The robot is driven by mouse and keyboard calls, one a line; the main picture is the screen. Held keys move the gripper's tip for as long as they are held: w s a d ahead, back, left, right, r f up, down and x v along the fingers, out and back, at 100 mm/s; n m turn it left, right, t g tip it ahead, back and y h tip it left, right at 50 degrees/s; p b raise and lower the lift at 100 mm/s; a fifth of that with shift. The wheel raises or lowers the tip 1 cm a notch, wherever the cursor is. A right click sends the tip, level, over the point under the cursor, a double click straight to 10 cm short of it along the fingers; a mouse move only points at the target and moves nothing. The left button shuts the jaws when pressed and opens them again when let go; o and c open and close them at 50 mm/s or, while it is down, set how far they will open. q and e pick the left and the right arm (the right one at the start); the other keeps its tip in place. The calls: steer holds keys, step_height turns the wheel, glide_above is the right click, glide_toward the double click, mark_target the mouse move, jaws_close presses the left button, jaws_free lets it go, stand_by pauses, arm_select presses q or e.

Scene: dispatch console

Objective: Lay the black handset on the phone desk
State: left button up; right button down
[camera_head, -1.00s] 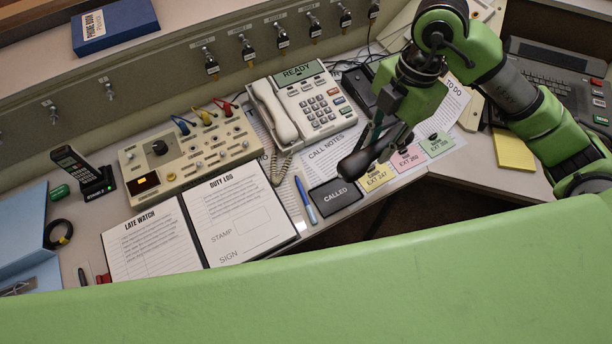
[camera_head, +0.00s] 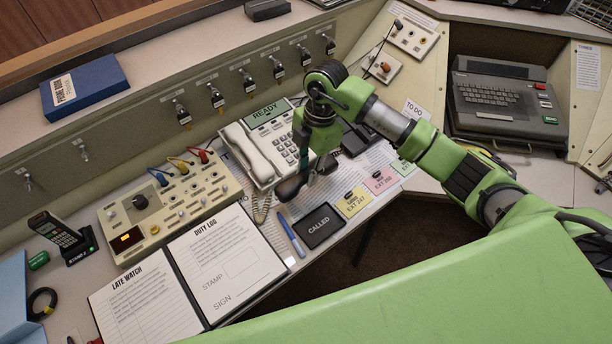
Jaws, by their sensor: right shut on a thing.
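My right gripper (camera_head: 308,172) points down over the desk and is shut on the black handset (camera_head: 289,189). The handset is partly hidden by the fingers. A black phone base (camera_head: 356,139) stands right of the white phone, partly behind my gripper. My left gripper is not in view.
The dark CALLED plate (camera_head: 318,226), a blue pen (camera_head: 291,235) and coloured extension cards (camera_head: 354,202) lie near the front edge. The cream plug panel (camera_head: 165,205) and open log book (camera_head: 222,265) are left. A grey keyboard machine (camera_head: 505,100) stands right.

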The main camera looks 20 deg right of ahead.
mark_target(312, 167)
steer(key=shift+w+a+f, duration=0.15)
steer(key=shift+w+f, duration=0.05)
steer(key=shift+f, duration=0.05)
step_height(312, 167, down, 2)
steer(key=shift+f+p, duration=0.1)
steer(key=shift+p, duration=0.35)
steer(key=shift+f, duration=0.55)
steer(key=c, duration=1.8)
jaws_free()
steer(key=shift+f, duration=0.15)
steer(key=r, duration=0.4)
steer(key=d+r+b, duration=0.1)
steer(key=r, duration=0.7)
steer(key=shift+w+d+r+b, duration=0.1)
steer(key=shift+w+d+b, duration=0.25)
steer(key=shift+b, duration=0.05)
